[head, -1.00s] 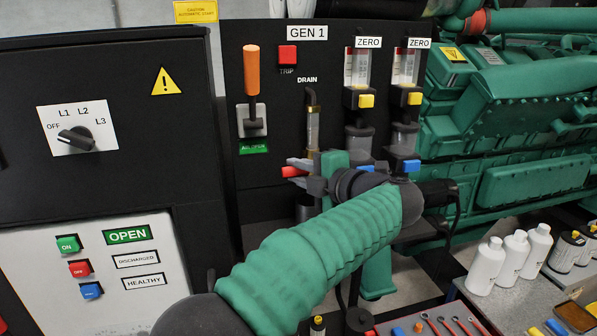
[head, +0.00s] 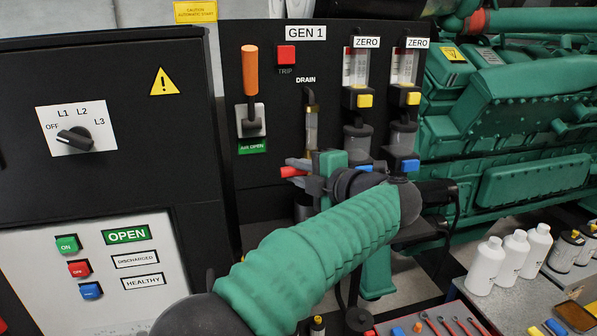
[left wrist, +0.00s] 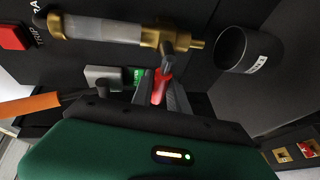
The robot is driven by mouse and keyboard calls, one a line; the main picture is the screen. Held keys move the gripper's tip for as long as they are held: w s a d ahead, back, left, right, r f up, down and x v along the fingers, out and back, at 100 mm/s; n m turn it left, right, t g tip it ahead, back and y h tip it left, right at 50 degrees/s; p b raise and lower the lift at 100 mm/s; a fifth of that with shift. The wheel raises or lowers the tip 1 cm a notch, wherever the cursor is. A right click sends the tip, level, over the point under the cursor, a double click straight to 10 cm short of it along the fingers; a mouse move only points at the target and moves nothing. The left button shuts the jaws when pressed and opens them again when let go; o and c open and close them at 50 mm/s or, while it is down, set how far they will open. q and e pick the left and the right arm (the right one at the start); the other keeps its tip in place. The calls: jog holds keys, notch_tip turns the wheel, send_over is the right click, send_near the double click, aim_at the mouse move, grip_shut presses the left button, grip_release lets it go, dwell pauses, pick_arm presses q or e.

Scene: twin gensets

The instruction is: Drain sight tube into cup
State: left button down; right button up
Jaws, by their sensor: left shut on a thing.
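The sight tube (head: 311,128) hangs upright under the DRAIN label on the black GEN 1 panel. It also shows in the left wrist view (left wrist: 105,29), with a brass valve (left wrist: 165,40) at one end. The valve has a red handle (head: 293,171), pointing left in the head view. My left gripper (head: 302,167) is shut on this handle; in the left wrist view the red handle (left wrist: 157,90) sits between its fingers. A dark cup (left wrist: 250,50) with a white label is beside the valve outlet, apart from it. In the head view the cup (head: 303,208) is partly hidden by my gripper.
An orange lever (head: 250,70) and a red TRIP button (head: 287,54) are on the panel at left. Two ZERO gauges with yellow and blue parts stand at right. White bottles (head: 487,265) and tools are on the bench at lower right.

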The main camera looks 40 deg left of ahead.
pick_arm(q)
jog(key=shift+s+a+f, duration=0.1)
jog(key=shift+a+f, duration=0.05)
jog(key=shift+f, duration=0.05)
